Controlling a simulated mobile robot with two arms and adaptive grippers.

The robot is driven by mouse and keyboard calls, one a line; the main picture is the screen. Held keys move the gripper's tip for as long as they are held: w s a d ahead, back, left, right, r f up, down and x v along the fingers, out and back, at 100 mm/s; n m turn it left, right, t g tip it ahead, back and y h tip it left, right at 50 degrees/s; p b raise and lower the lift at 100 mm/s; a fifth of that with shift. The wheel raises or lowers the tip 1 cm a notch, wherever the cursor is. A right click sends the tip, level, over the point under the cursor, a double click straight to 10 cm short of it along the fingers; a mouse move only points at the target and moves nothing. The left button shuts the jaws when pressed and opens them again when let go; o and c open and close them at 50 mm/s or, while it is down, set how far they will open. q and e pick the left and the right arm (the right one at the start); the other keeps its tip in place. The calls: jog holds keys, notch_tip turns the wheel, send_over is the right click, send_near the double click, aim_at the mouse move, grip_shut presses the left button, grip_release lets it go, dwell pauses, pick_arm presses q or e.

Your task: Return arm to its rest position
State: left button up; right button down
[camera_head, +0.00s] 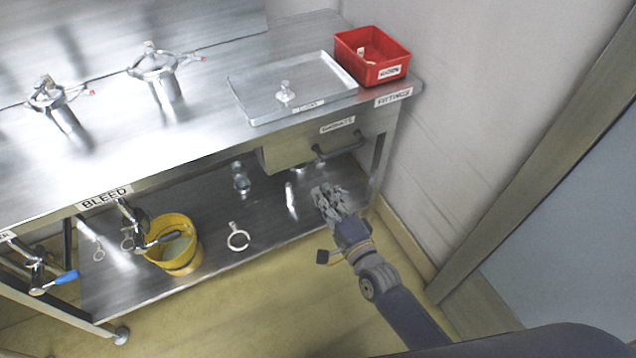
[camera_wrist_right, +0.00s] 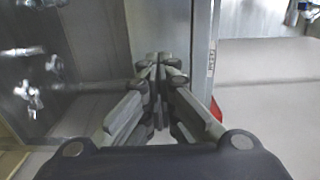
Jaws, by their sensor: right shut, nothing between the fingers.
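My right gripper (camera_head: 328,202) is in front of the right end of the steel bench, below the drawer, over the lower shelf in the picture. It also shows in the right wrist view (camera_wrist_right: 158,70), where its fingers meet and hold nothing. My right arm comes in from the lower right. My left gripper does not show in either view.
The steel bench (camera_head: 215,110) carries a metal tray (camera_head: 325,85) and a red bin (camera_head: 385,75). A drawer (camera_head: 290,152) with a handle is near my right gripper. A yellow bucket (camera_head: 185,262) and a ring clamp (camera_head: 238,240) are on the lower shelf (camera_head: 215,270). A wall (camera_head: 470,120) stands to the right. The floor (camera_head: 260,310) in front is clear.

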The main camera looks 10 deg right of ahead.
jog(key=s+d+f+n+g+h, duration=0.1)
jog(key=s+d+f+n+g, duration=0.3)
jog(key=f, duration=0.6)
jog(key=s+d+f+n+g+h+p, duration=0.1)
jog(key=s+f+n, duration=0.1)
jog(key=s+f, duration=0.6)
jog(key=s+d+f+n+g+h, duration=0.2)
jog(key=s+d+f+g, duration=0.1)
jog(key=f, duration=0.8)
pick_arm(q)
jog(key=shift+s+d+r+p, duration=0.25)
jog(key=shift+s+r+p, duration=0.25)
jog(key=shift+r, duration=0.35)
pick_arm(e)
jog(key=s+d+f+n+g, duration=0.2)
jog(key=s+f, duration=0.3)
jog(key=s, duration=0.5)
jog(key=s+d+f+n+g+h, duration=0.1)
jog(key=s+d+f+n+g, duration=0.2)
jog(key=s, duration=0.7)
jog(key=s+d+f+n+g+h, duration=0.1)
jog(key=s+d+f+n+g, duration=0.2)
jog(key=s+f, duration=0.4)
jog(key=s, duration=0.3)
